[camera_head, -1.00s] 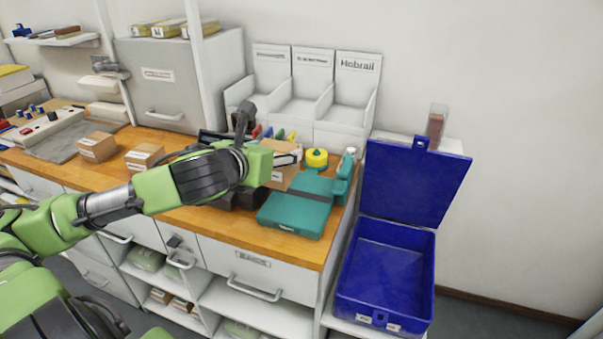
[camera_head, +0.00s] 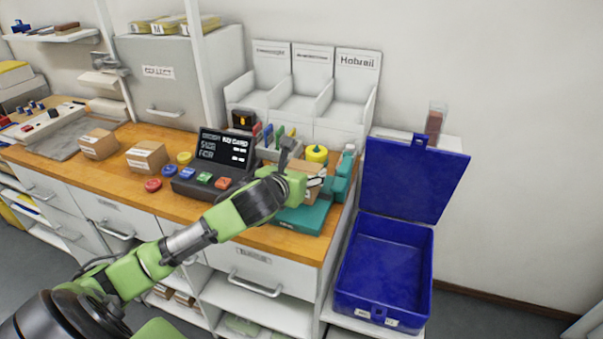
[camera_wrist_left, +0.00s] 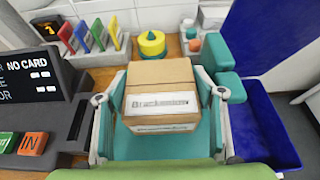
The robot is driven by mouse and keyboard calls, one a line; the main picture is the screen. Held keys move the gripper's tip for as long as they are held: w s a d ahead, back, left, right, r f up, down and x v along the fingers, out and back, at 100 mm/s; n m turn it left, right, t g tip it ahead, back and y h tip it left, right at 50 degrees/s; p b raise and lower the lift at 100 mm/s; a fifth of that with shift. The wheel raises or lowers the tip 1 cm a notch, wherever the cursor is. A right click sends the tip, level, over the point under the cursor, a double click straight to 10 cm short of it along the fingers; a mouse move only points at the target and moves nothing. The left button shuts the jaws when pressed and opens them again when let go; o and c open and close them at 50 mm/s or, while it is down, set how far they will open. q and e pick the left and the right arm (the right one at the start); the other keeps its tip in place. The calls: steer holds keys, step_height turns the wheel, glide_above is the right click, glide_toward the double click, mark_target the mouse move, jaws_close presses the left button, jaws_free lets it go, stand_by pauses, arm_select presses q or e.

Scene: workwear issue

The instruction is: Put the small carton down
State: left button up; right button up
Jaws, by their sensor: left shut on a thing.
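The small carton (camera_head: 303,167) is brown cardboard with a white printed label on its near side. My left gripper (camera_head: 308,182) is shut on it. In the left wrist view the two fingers of my left gripper (camera_wrist_left: 160,98) press on the carton's (camera_wrist_left: 160,75) left and right sides, and it looks level. The carton is over the flat base of a teal device (camera_head: 298,217); I cannot tell whether it touches that base. My arm hides part of the device. My right gripper is not in view.
A card terminal (camera_head: 226,147) with coloured buttons stands left of the teal device, and a yellow round item (camera_head: 316,154) behind. Two other cartons (camera_head: 147,157) (camera_head: 99,144) sit on the wooden counter. An open blue box (camera_head: 385,270) stands at the right.

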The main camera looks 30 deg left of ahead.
arm_select(q)
steer(key=shift+f, duration=0.25)
steer(key=shift+f, duration=0.15)
steer(key=o, duration=1.3)
